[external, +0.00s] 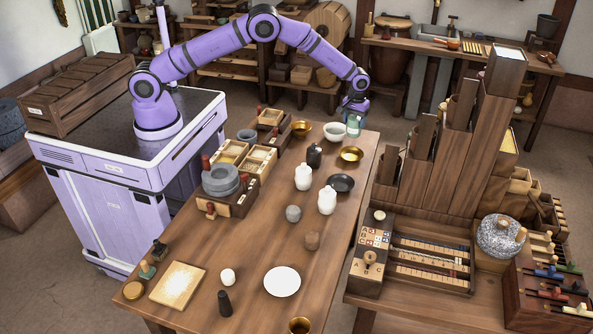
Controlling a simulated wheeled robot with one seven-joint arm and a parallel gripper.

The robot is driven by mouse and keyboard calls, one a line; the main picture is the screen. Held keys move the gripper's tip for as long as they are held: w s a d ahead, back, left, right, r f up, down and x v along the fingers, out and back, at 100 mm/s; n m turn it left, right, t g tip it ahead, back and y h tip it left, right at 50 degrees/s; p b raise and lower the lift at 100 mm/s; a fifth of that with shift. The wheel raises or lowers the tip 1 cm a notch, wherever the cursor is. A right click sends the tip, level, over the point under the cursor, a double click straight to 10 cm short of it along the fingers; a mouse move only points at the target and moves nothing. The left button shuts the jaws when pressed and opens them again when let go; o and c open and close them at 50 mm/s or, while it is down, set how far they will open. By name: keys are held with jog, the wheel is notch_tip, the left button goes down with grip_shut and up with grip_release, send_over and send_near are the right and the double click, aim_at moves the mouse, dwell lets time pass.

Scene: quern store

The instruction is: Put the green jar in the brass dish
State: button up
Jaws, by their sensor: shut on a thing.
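My gripper (355,107) is at the far right end of the long wooden table, pointing down. It is shut on the green jar (354,126), a small pale green translucent vessel that hangs below the fingers. The jar appears just above the brass dish (351,153) in the picture, toward the table's far edge, and apart from it. The dish is shallow, round and golden, and looks empty. The fingers are small here, and their grip on the jar is partly hidden. I cannot tell the jar's exact height above the table.
A pale bowl (334,131) stands just left of the jar, with a deeper brass bowl (301,128) further left. A black bottle (314,155), two white bottles (303,177) and a black plate (341,183) stand near the dish. A tall wooden rack (450,165) rises to the right.

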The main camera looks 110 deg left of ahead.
notch_tip(320, 180, down, 11)
jog(key=shift+r, duration=0.1)
dwell(0.5)
jog(key=o, duration=1.1)
jog(key=shift+o, duration=0.2)
notch_tip(320, 180, up, 12)
jog(key=shift+f, duration=0.1)
